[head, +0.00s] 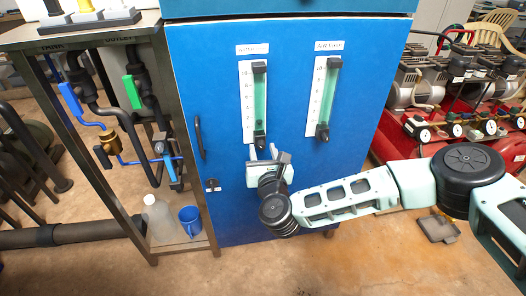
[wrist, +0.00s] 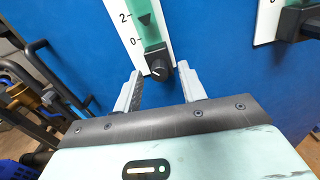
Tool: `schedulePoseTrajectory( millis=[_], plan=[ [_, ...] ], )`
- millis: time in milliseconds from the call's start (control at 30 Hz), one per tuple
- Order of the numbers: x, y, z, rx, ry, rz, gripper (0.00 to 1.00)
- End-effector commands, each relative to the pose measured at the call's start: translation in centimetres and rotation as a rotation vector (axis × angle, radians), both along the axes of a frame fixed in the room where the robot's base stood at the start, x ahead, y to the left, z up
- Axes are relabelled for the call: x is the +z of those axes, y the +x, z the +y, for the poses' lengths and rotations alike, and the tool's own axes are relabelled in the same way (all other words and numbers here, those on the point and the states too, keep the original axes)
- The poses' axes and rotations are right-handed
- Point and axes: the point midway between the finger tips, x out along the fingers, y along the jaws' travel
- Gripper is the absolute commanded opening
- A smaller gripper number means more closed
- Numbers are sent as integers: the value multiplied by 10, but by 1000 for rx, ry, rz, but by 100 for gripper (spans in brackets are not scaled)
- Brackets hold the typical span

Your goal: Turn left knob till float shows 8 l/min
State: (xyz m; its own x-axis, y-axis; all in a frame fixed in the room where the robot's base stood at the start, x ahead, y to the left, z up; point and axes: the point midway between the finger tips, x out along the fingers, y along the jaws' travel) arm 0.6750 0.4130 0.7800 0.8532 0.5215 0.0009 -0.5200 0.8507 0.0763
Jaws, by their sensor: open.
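The left flow meter (head: 260,95) is a green tube with a white scale on the blue cabinet. Its black knob (wrist: 157,64) is at the tube's lower end, with a pale line on its face. The dark float (wrist: 145,19) sits slightly below the 2 mark in the wrist view; the head view is too small to read it. My gripper (wrist: 160,76) is open, its fingertips on either side of the left knob's lower part, with gaps visible. In the head view my gripper (head: 263,152) is just below that knob.
The right flow meter (head: 328,90) and its knob (head: 322,132) are close by on the right. A cabinet handle (head: 199,136) is at the left. Red compressors (head: 455,125) stand right.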

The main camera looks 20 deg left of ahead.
Motion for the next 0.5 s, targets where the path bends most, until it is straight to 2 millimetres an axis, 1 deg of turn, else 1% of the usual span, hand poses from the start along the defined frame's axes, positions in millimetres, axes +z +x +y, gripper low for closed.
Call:
schedulePoseTrajectory(
  millis=[267, 300, 367, 400, 433, 500],
  plan=[
    [0, 1, 1, 1, 0, 1, 41],
    [0, 1, 1, 1, 0, 1, 36],
    [0, 1, 1, 1, 0, 1, 19],
    [0, 1, 1, 1, 0, 1, 8],
    [0, 1, 1, 1, 0, 1, 0],
    [0, 1, 1, 0, -1, 1, 0]
  ],
)
